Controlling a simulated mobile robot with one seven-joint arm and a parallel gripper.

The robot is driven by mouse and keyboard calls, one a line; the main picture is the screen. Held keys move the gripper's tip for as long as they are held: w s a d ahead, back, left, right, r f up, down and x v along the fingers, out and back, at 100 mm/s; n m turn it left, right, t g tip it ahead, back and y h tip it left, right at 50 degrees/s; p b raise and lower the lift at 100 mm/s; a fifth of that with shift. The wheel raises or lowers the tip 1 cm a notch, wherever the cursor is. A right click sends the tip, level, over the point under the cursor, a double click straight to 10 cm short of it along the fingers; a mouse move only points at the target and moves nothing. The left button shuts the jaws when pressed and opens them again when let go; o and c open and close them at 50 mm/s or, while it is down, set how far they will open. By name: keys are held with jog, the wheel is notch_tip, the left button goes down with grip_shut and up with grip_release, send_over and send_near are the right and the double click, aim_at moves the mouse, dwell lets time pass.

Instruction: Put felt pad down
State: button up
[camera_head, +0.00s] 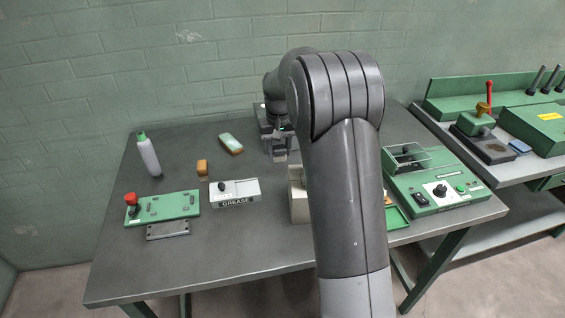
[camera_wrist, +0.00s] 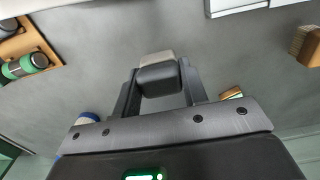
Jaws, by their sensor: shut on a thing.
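My gripper (camera_head: 279,148) is over the back middle of the grey workbench, partly hidden behind my arm in the head view. I cannot tell whether the pad touches the bench.
A grease box (camera_head: 235,192), brown brush (camera_head: 202,168), green-and-white block (camera_head: 231,143) and green-capped bottle (camera_head: 149,155) stand left. A green panel (camera_head: 175,206) is front left. A beige box (camera_head: 298,197) and green machine (camera_head: 440,188) are right. The front middle is clear.

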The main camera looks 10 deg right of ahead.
aim_at(279, 147)
jog(key=shift+f, duration=3.1)
jog(key=shift+f, duration=0.1)
jog(key=o, duration=1)
jog(key=shift+c, duration=0.2)
notch_tip(279, 147, up, 12)
jog(key=shift+r, duration=0.15)
jog(key=shift+c, duration=0.2)
